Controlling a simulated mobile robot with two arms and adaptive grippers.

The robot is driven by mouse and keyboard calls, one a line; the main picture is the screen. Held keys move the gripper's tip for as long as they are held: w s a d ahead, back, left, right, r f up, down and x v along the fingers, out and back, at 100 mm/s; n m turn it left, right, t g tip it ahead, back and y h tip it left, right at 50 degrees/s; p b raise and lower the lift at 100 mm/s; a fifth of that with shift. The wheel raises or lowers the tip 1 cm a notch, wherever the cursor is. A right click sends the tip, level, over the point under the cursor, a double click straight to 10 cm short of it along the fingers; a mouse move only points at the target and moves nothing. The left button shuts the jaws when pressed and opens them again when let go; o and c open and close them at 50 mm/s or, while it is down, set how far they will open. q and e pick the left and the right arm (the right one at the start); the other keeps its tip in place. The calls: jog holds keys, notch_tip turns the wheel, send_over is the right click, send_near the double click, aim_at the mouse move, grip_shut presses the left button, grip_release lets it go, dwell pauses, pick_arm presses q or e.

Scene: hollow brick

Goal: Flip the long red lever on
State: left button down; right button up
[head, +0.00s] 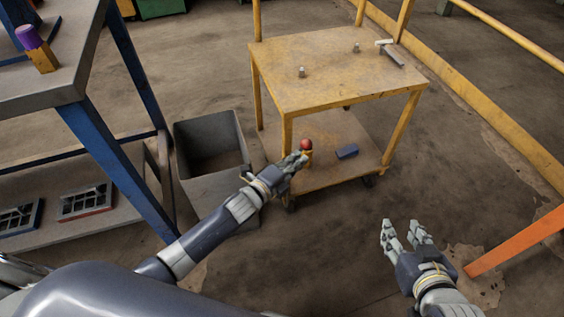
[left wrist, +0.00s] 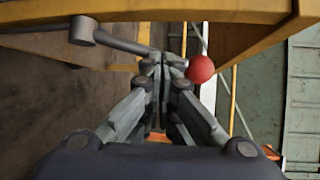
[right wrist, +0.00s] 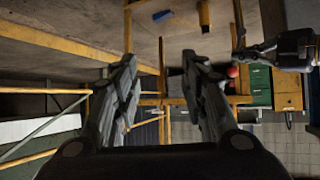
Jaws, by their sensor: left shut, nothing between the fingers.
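A red ball knob (head: 306,145) stands by the near leg of the yellow cart, just beyond my left gripper (head: 294,160). In the left wrist view the red ball (left wrist: 200,69) is right of the shut fingertips (left wrist: 163,62). A grey bar (left wrist: 122,42) with a round end runs toward it and passes behind the fingers, apparently the lever's arm. Whether the fingers touch it I cannot tell. The left fingers are together and empty. My right gripper (head: 405,232) is open and empty, well right of the knob; the knob (right wrist: 232,71) also shows in the right wrist view.
The yellow cart (head: 335,75) carries a hammer (head: 391,54) and small metal pieces on top, and a blue block (head: 347,152) on its lower shelf. A grey bin (head: 211,132) stands left of it. A blue-legged workbench (head: 85,40) is further left. An orange bar (head: 515,242) is at right.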

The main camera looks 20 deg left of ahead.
jog(key=s+d+f+g+h+p, duration=0.1)
jog(key=s+d+f+g+p, duration=0.1)
jog(key=s+g, duration=0.35)
jog(key=s+d+f+g+h+p, duration=0.1)
jog(key=s+d+f+g+p, duration=0.15)
jog(key=s, duration=0.55)
pick_arm(q)
jog(key=w+d+g+y+p, duration=0.1)
jog(key=w+d+f+m+g+y+p, duration=0.1)
jog(key=d+p, duration=0.1)
jog(key=w+d+f+m+g+p, duration=0.1)
jog(key=shift+d+g+y, duration=0.25)
jog(key=shift+g+y, duration=0.05)
jog(key=shift+y, duration=0.1)
pick_arm(e)
notch_tip(320, 180, down, 16)
jog(key=shift+w+a, duration=0.3)
jog(key=shift+w, duration=0.15)
pick_arm(q)
jog(key=shift+s, duration=0.15)
jog(key=v, duration=1.1)
jog(key=shift+s+a+r, duration=0.2)
jog(key=shift+s, duration=0.1)
